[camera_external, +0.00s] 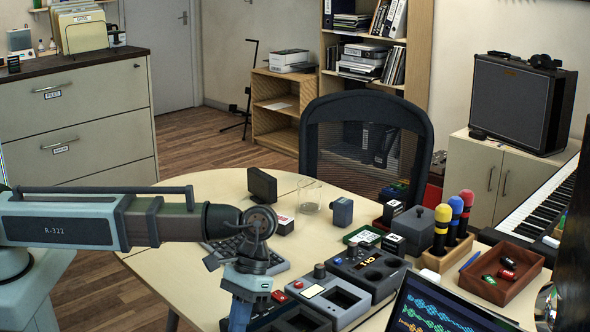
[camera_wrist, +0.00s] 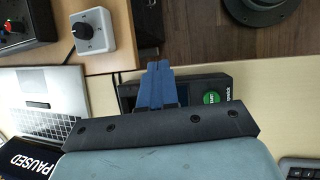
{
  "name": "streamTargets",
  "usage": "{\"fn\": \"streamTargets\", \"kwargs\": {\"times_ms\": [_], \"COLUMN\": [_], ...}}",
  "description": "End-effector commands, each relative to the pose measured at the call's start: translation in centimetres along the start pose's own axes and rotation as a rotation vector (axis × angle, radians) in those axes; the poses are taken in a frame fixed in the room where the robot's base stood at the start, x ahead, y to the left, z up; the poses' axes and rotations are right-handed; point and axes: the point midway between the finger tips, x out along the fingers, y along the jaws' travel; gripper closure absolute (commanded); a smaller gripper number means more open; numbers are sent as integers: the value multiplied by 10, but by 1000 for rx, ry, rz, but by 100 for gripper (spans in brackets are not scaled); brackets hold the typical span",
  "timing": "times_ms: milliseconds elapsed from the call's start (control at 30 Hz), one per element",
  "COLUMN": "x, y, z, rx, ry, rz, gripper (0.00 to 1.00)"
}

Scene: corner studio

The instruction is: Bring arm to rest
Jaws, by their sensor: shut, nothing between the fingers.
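My arm reaches in from the left in the external view, roughly level, and bends down at the wrist over the near part of the table (camera_external: 160,262). My gripper (camera_external: 240,318) points down there, and its tips are at or past the bottom edge of the picture. In the wrist view my gripper (camera_wrist: 158,66) shows two blue fingers pressed together with nothing between them. Below or behind them is a black device (camera_wrist: 215,84) with a green start button. I cannot tell the height of the fingertips above it.
Control boxes (camera_external: 330,296), a laptop (camera_external: 430,312) and a keyboard (camera_external: 262,262) crowd the table around my gripper. A glass (camera_external: 310,196) and a small dark screen (camera_external: 262,185) stand farther back. A white knob box (camera_wrist: 94,32) is at upper left in the wrist view. The table's left part is clear.

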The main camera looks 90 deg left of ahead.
Motion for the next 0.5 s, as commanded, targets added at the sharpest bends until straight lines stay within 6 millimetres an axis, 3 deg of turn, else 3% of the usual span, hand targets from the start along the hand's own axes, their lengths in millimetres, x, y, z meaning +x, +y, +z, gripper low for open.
{"fn": "streamTargets", "kwargs": {"times_ms": [33, 133, 500], "x": [28, 63, 158], "y": [-16, -24, -51], "z": [26, 39, 26], "rx": [25, 89, 395], "ry": [-26, -45, -13], "rz": [-8, -15, -74], "gripper": [100, 100, 100]}}
